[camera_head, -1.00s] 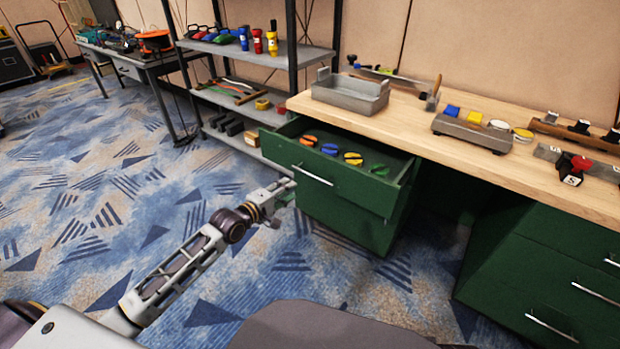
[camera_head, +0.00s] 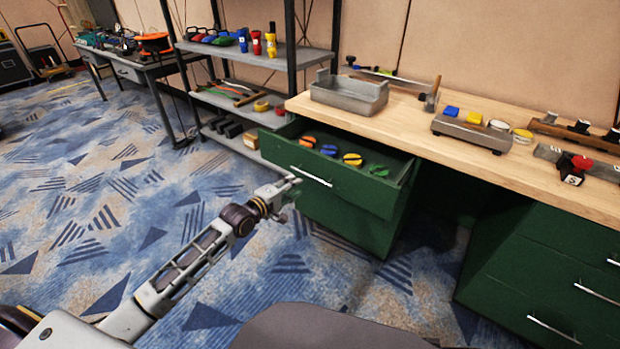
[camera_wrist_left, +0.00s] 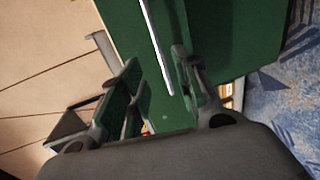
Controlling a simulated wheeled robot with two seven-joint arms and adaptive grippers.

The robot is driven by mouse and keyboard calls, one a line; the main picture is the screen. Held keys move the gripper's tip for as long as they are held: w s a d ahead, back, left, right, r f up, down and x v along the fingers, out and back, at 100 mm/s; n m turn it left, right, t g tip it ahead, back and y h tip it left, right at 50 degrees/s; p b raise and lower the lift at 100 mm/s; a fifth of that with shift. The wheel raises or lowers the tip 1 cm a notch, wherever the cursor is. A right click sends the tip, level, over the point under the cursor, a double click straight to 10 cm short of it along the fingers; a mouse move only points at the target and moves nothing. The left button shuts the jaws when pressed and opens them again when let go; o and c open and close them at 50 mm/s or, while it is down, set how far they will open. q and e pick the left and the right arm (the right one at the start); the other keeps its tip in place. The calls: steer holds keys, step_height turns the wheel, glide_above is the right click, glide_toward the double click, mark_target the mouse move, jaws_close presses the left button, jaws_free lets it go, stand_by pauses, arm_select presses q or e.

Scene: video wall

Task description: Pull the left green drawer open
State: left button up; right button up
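The left green drawer (camera_head: 330,190) is pulled out from under the wooden worktop. Its top is open, and several coloured items lie inside. Its silver bar handle (camera_head: 312,176) runs across the front. My right gripper is out of view.
The worktop (camera_head: 470,165) carries a grey metal tray (camera_head: 349,92) and several tools. A second green drawer unit (camera_head: 545,260) stands at the right. A grey shelf (camera_head: 270,52) stands behind on the left. Patterned carpet (camera_head: 120,200) is free on the left.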

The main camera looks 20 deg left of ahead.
mark_target(309, 176)
arm_select(q)
steer(key=b+x, duration=0.3)
steer(key=x, duration=0.7)
steer(key=shift+w, duration=0.1)
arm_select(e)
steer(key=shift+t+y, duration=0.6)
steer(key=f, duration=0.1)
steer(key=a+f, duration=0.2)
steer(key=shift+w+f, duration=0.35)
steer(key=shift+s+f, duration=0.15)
arm_select(q)
jaws_close()
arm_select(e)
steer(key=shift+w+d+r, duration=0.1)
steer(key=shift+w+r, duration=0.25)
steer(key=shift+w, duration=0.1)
